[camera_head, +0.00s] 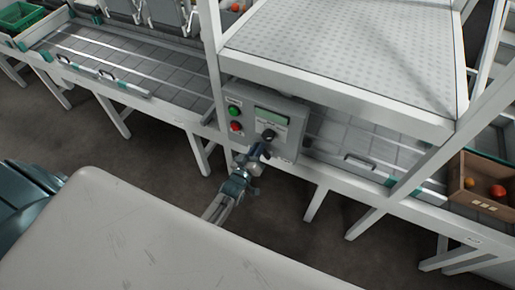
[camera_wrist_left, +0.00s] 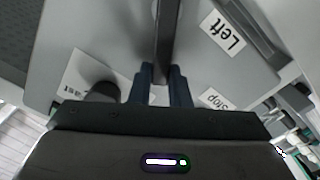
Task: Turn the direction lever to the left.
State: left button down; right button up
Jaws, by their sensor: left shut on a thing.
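The grey control box (camera_head: 290,112) is fixed to the front of the conveyor line. Its dark direction lever (camera_head: 268,135) sits below the green display. In the left wrist view the lever (camera_wrist_left: 163,42) is a dark upright bar, with a "Left" label (camera_wrist_left: 222,36) to its right in that picture. My left gripper (camera_head: 263,150) reaches up to the lever from below. In the wrist view its two fingers (camera_wrist_left: 161,88) are closed around the lever's near end. The lever's exact angle is hard to tell. My right gripper is not in view.
A green button (camera_head: 234,111) and a red button (camera_head: 236,127) sit left of the lever on the box. A "Stop" label (camera_wrist_left: 213,98) lies close to the fingers. A pale overhead platform (camera_head: 340,50) stands above. A wooden crate (camera_head: 470,197) with tomatoes is at right.

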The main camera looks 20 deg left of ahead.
pick_arm(q)
jog(key=c, duration=1.4)
grip_release()
jog(key=shift+a, duration=0.1)
jog(key=shift+o, duration=0.2)
jog(key=s+b, duration=0.2)
jog(key=s, duration=0.8)
jog(key=shift+s+a, duration=0.15)
jog(key=shift+s, duration=0.25)
jog(key=shift+f, duration=0.15)
